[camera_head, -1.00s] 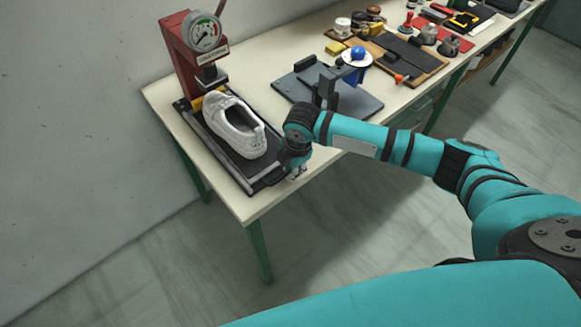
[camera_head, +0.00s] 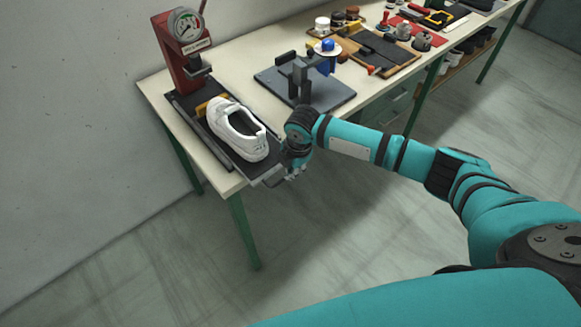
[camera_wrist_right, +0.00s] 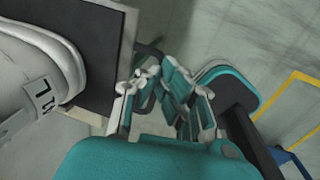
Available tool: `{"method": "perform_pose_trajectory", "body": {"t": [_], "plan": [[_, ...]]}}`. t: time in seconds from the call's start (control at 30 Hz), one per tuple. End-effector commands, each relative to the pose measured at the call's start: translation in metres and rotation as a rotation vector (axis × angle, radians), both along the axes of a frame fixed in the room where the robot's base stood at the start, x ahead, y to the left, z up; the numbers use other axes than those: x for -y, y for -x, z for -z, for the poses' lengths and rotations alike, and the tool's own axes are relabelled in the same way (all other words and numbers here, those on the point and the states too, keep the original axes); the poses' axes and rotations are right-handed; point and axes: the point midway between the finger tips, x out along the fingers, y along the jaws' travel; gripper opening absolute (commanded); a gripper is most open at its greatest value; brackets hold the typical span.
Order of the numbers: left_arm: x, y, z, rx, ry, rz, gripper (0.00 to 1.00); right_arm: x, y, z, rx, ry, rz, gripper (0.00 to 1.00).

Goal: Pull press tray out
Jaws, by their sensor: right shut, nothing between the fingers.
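The press tray (camera_head: 258,174) is a dark flat plate with a white shoe (camera_head: 232,123) on it. Its front end sticks out past the table's front edge, while its rear lies toward the red press (camera_head: 182,65). My right gripper (camera_head: 293,174) is at the tray's front right corner, shut with nothing between its fingers. In the right wrist view, the fingers (camera_wrist_right: 168,98) are beside the tray's edge (camera_wrist_right: 97,45), close to a dark handle piece (camera_wrist_right: 150,49); I cannot tell if they touch it. My left gripper is not in view.
The table (camera_head: 217,180) stands against the wall. Right of the tray are a grey plate with a black stand (camera_head: 300,85) and a board with tools (camera_head: 385,55). Several more items lie farther back. The floor in front of the table is clear.

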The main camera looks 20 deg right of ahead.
Motion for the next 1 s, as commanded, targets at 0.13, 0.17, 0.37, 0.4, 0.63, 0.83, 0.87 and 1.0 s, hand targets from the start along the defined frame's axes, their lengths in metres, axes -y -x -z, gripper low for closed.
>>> {"method": "perform_pose_trajectory", "body": {"t": [0.13, 0.17, 0.37, 0.4, 0.63, 0.83, 0.87, 1.0], "plan": [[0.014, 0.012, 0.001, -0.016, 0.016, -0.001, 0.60, 0.000, 0.000, 0.001, -0.001, 0.002, 0.001, 0.14], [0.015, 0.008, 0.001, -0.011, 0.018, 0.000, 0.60, 0.000, 0.000, 0.001, -0.001, 0.002, 0.001, 0.18], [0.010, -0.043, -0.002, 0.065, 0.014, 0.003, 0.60, 0.001, 0.000, 0.001, 0.000, 0.002, 0.001, 0.33], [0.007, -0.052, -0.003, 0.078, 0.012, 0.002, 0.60, 0.001, 0.000, 0.001, 0.000, 0.002, 0.001, 0.33], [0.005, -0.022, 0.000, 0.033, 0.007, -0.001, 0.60, 0.001, 0.000, 0.000, 0.000, 0.003, 0.002, 0.33], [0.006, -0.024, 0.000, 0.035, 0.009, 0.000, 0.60, 0.003, 0.002, -0.019, 0.003, 0.001, 0.000, 0.33], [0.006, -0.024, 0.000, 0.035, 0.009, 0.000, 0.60, 0.003, 0.003, -0.024, 0.003, 0.001, 0.000, 0.33], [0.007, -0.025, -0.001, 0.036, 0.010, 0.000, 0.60, 0.005, 0.008, -0.055, 0.004, 0.001, 0.000, 0.33]]}}
